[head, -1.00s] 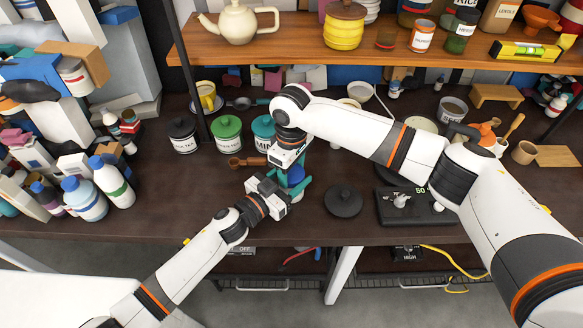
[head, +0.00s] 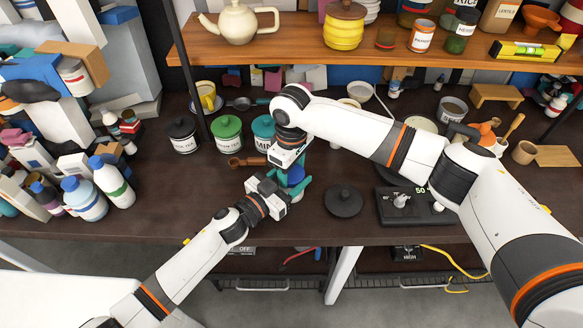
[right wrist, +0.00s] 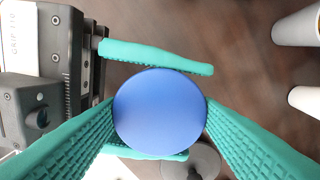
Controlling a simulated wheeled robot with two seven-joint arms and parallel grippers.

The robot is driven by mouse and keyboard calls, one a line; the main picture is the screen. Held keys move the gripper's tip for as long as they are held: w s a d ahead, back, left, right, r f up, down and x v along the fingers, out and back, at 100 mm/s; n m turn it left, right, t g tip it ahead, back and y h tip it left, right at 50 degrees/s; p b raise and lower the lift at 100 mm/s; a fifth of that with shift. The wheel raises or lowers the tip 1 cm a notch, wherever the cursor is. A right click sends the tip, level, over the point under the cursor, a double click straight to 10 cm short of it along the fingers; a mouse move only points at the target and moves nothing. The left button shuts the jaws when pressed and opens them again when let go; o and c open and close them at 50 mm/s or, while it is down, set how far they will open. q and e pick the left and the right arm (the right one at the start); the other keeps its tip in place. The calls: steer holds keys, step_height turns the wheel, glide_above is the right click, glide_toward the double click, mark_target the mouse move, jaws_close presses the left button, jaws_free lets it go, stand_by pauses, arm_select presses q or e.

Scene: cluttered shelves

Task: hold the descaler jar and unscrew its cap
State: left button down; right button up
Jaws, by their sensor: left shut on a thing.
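The descaler jar is mostly hidden between my two grippers; its round blue cap (right wrist: 160,112) fills the middle of the right wrist view. In the head view a bit of blue (head: 295,176) shows below my right gripper (head: 294,168). My left gripper (head: 285,189) reaches in from the lower left and is shut on the jar below the cap. Its teal fingers pass behind the cap in the right wrist view. My right gripper (right wrist: 159,108) points down with a finger at each side of the cap. I see no clear gap, but cannot tell if they press.
A dark round lid (head: 343,201) lies right of the jar, beside a black scale (head: 415,207). Black, green (head: 227,132) and teal (head: 263,131) canisters stand behind. White bottles (head: 112,182) crowd the left. The counter's front left is bare.

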steer(key=o, duration=0.4)
steer(key=shift+r, duration=2.2)
steer(key=shift+c, duration=0.2)
step_height(320, 180, up, 2)
steer(key=m, duration=0.3)
steer(key=shift+m, duration=0.4)
steer(key=r+m, duration=0.1)
steer(key=m, duration=0.1)
steer(key=shift+r+m, duration=0.15)
steer(key=shift+m, duration=0.15)
steer(key=shift+f, duration=3.9)
steer(key=shift+c, duration=0.6)
